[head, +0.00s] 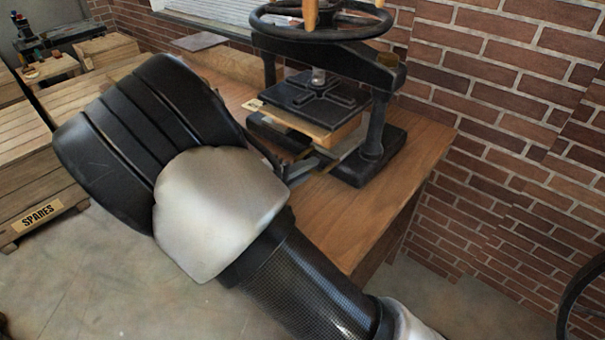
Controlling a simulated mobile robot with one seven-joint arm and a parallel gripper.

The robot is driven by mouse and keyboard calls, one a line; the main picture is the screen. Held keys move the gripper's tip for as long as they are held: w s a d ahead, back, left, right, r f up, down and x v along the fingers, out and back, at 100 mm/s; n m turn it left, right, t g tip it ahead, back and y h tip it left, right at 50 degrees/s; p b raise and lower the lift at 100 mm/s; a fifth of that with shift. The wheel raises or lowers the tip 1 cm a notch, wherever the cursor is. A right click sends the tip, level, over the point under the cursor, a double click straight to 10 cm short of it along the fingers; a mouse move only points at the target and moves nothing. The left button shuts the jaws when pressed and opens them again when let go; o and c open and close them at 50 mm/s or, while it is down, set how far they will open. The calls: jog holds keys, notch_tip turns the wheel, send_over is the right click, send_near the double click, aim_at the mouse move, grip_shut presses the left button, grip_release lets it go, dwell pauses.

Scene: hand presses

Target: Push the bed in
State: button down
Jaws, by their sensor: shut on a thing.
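The hand press stands on a wooden bench, with a black platen (314,94) above its bed. Under the platen is a pale wooden board (338,134), and below that a grey edge that looks like the bed (348,150). My gripper (285,162) is at the front left of the press, low beside the bed, mostly hidden behind my large wrist. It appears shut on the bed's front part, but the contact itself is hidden. I cannot tell how far the bed sticks out.
The black handwheel (320,20) tops the press, and a dark post (375,115) stands right of the bed. A brick wall (520,130) rises behind. The bench top (395,200) is bare at front right. A crate marked SPARES (40,213) is at left.

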jog(key=shift+w+d+r, duration=0.1)
jog(key=shift+w+d, duration=0.05)
jog(key=c, duration=1.9)
grip_release()
jog(key=shift+w+d, duration=0.1)
jog(key=shift+o, duration=0.2)
jog(key=p+v, duration=0.3)
jog(key=v, duration=1.4)
jog(key=shift+s+a, duration=0.2)
jog(key=shift+s, duration=0.05)
jog(key=shift+d, duration=0.1)
